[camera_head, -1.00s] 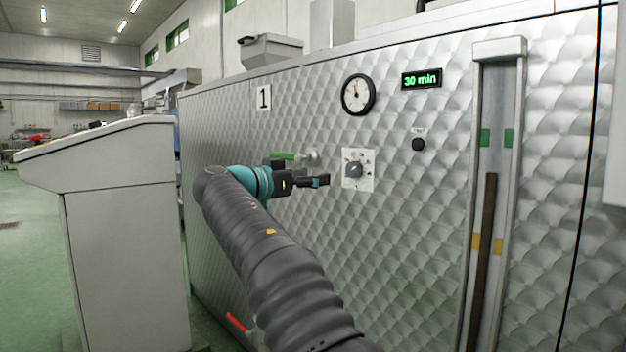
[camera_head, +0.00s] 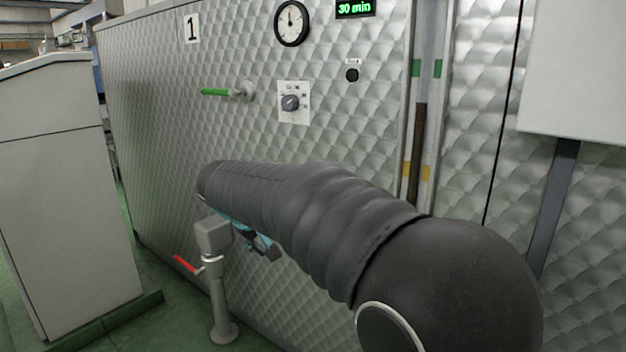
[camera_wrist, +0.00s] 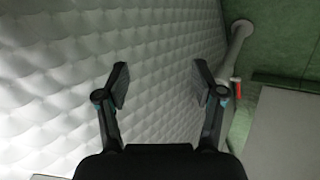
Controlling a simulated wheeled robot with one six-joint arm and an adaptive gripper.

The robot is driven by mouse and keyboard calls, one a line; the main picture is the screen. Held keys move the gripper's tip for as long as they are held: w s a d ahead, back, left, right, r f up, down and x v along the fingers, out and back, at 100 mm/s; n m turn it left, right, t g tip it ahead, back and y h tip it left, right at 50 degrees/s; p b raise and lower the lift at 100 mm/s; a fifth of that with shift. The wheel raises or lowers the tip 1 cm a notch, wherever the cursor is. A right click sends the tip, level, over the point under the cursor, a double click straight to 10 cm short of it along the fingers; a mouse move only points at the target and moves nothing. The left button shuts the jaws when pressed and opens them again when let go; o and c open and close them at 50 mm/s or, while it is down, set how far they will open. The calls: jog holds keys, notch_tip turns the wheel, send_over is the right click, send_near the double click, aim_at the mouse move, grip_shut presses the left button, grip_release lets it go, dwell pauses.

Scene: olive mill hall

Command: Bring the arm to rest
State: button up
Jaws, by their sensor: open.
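My gripper (camera_wrist: 161,85) shows in the wrist view with its two fingers spread wide and nothing between them. Behind the fingers is the quilted metal panel of the machine (camera_wrist: 150,40). In the head view my arm reaches across the lower middle, bent and folded back. My gripper (camera_head: 262,248) is mostly hidden under the arm there, low in front of the machine (camera_head: 340,140). It is apart from the green-handled valve (camera_head: 214,92) and the rotary knob (camera_head: 290,103), which are above the arm.
A pipe stand (camera_head: 218,300) with a red lever (camera_head: 186,264) rises from the floor close to my gripper. A pale console (camera_head: 60,200) stands at the left. A slotted gauge (camera_head: 418,150) and a grey box (camera_head: 575,70) are at the right.

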jog(key=s+d+f+m+y+p, duration=0.1)
jog(key=s+d+m+p, duration=0.1)
jog(key=s+d, duration=1)
jog(key=s+d+f+m+g+y+p, duration=0.1)
jog(key=s+d+m, duration=0.3)
jog(key=s+d, duration=0.8)
jog(key=shift+s+d+y+p, duration=0.25)
jog(key=shift+s+y+p, duration=0.45)
jog(key=shift+s, duration=3.1)
